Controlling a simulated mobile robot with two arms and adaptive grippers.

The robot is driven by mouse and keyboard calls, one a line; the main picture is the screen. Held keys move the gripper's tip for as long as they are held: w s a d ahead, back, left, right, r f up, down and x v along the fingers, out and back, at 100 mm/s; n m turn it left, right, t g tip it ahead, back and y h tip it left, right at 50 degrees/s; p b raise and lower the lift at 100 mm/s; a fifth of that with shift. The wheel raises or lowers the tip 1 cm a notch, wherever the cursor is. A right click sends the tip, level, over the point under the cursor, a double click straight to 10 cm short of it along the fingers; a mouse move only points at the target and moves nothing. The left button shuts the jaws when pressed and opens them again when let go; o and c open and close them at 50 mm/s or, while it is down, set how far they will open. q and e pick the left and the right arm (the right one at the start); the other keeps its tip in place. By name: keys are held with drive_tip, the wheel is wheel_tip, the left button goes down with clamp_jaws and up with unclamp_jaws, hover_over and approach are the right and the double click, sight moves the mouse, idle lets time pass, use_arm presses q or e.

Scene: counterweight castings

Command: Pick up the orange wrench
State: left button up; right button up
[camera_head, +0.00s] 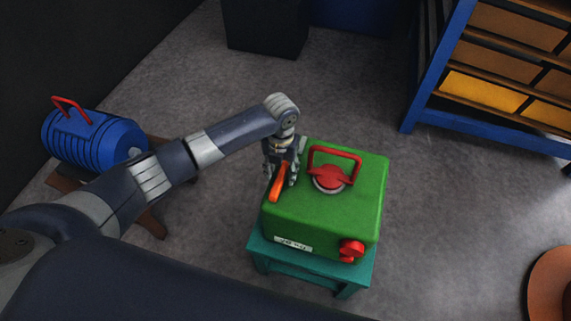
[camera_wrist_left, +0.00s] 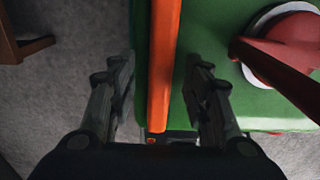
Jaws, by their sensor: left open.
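The orange wrench (camera_head: 278,187) lies along the left part of the top of the green box (camera_head: 330,212). In the left wrist view the wrench (camera_wrist_left: 162,60) runs lengthwise up the middle of the picture, near the edge of the green top. My left gripper (camera_head: 281,174) points down over the wrench. Its two fingers (camera_wrist_left: 158,82) are apart, one on each side of the wrench, with visible gaps. Whether the fingertips reach down to the green surface I cannot tell. The gripper hides the far part of the wrench in the head view. My right gripper is not seen.
A red handle (camera_head: 335,165) rises from the box top just right of my gripper. A red knob (camera_head: 351,250) is on the box's front. The box sits on a teal stand (camera_head: 311,268). A blue motor (camera_head: 95,140) is at left, a blue shelf (camera_head: 480,125) at right.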

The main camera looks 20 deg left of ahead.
use_arm(q)
drive_tip(key=shift+f, duration=0.35)
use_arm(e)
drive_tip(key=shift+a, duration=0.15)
use_arm(q)
clamp_jaws()
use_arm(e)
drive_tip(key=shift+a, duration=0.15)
use_arm(q)
drive_tip(key=shift+r, duration=0.1)
